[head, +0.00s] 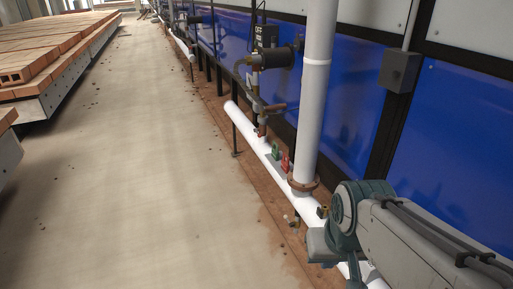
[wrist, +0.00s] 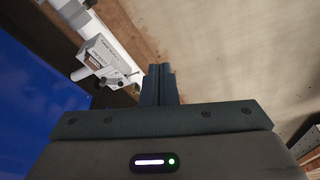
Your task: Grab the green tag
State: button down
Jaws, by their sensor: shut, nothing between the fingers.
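The green tag (head: 275,152) is small and stands at the white horizontal pipe, left of the tall vertical pipe in the head view. A similar red tag (head: 285,163) is just to its right. I cannot make out the green tag in the wrist view. My gripper (wrist: 160,70) is shut and empty in the wrist view, its two fingers together over the brown floor edge. In the head view my arm reaches in from the lower right, and the gripper's fingertips cannot be made out there.
A white horizontal pipe (head: 249,131) runs along the blue wall panels (head: 345,110). A tall white vertical pipe (head: 315,90) rises between the tags and my arm. A valve (head: 268,107) is above the pipe. Brick carts (head: 50,95) stand far left; the concrete floor (head: 140,170) between is clear.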

aim_at(275, 153)
jog(key=u, duration=0.5)
jog(key=i, duration=1)
jog(key=u, duration=0.45)
jog(key=i, duration=1.5)
jog(key=z, duration=1.35)
jog(key=i, duration=0.9)
jog(key=z, duration=0.7)
